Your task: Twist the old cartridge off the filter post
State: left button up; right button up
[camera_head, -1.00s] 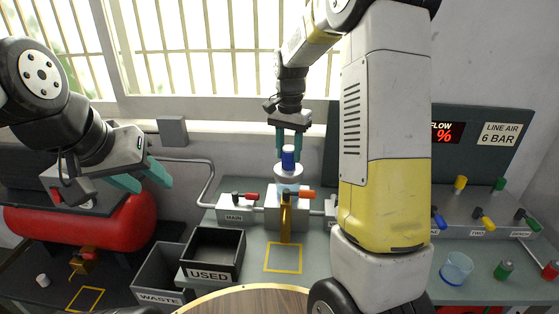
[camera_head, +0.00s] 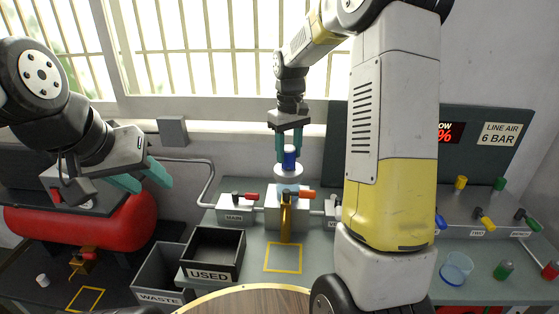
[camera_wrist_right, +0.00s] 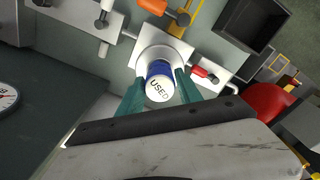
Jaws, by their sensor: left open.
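The old cartridge is a small blue cylinder (camera_head: 290,158) upright on the pale filter post (camera_head: 288,187) at the back middle of the bench. My left gripper (camera_head: 146,178) hangs at the left, open and empty, away from the post.
Red-handled MAIN valve (camera_head: 234,208) and an orange handle (camera_head: 302,193) sit close by the post. The USED bin (camera_head: 240,262) and WASTE bin (camera_head: 147,283) stand front left. A yellow outlined square (camera_head: 283,258) lies bare in front. A clear cup (camera_head: 457,268) stands right.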

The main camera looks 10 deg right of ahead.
jog(key=o, duration=0.3)
jog(key=shift+r, duration=0.1)
